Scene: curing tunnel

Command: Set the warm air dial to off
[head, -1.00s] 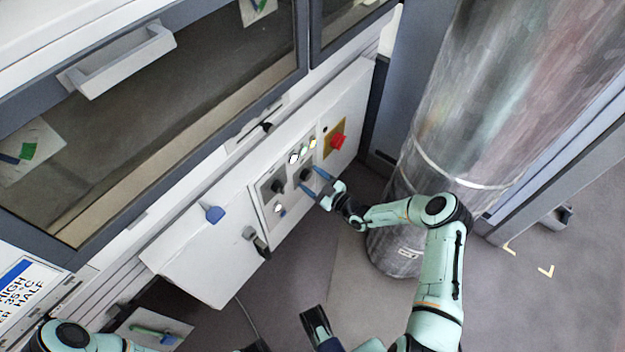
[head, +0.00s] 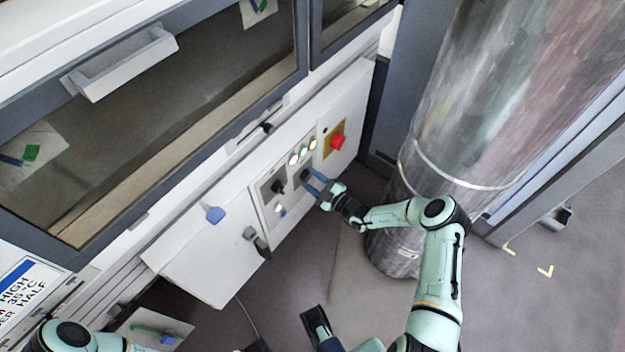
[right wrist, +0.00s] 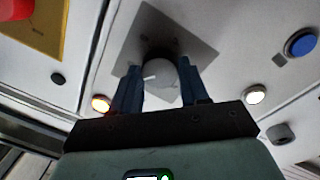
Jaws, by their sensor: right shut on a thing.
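A dial (head: 304,175) sits on a grey plate on the white control panel (head: 205,250). My right gripper (head: 309,180) is at this dial, its blue fingers on either side of it. In the right wrist view the dial's round grey knob (right wrist: 160,78) shows between the two fingertips (right wrist: 157,82), with a pale mark on its face. My right gripper is shut on this knob. Its label cannot be read, so I cannot tell its setting by name. A second dark dial (head: 278,186) is left of it on the panel.
A red stop button (head: 338,142) on a yellow plate is right of the dial. Lit lamps (head: 312,144) sit above it. A blue knob (head: 213,214) and a grey latch (head: 256,242) jut out at left. A large metal duct (head: 450,140) stands close on the right.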

